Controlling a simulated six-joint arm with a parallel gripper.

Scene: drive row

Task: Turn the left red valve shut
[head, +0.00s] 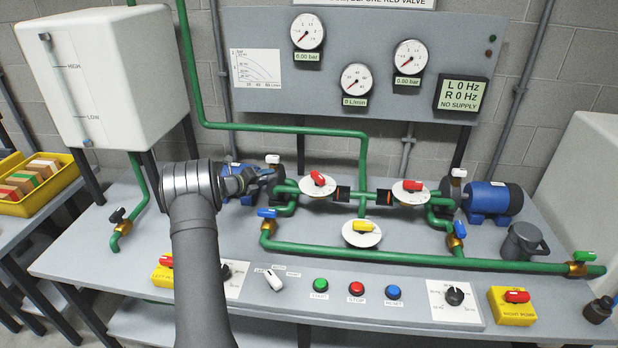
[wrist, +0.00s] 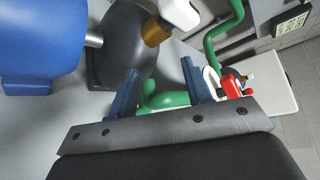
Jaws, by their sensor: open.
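The left red valve has a red handle (head: 318,179) over a round white dial plate (head: 319,189) on the green pipe. The right red valve (head: 412,186) sits further right on the same pipe. My gripper (head: 268,178) is open, left of the left red valve and in front of the left pump. In the wrist view, the two blue fingers (wrist: 165,85) stand apart with a green pipe (wrist: 165,98) showing between them. A red handle (wrist: 231,84) shows just beyond the right finger, outside the jaws. I cannot tell whether anything touches.
A yellow-handled valve (head: 363,227) sits in front of the red valves. A blue-handled valve (head: 267,213) is close below my gripper. The blue left pump motor (head: 236,184) is behind it. Gauges (head: 308,32) hang on the back panel. Control buttons (head: 356,288) line the bench front.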

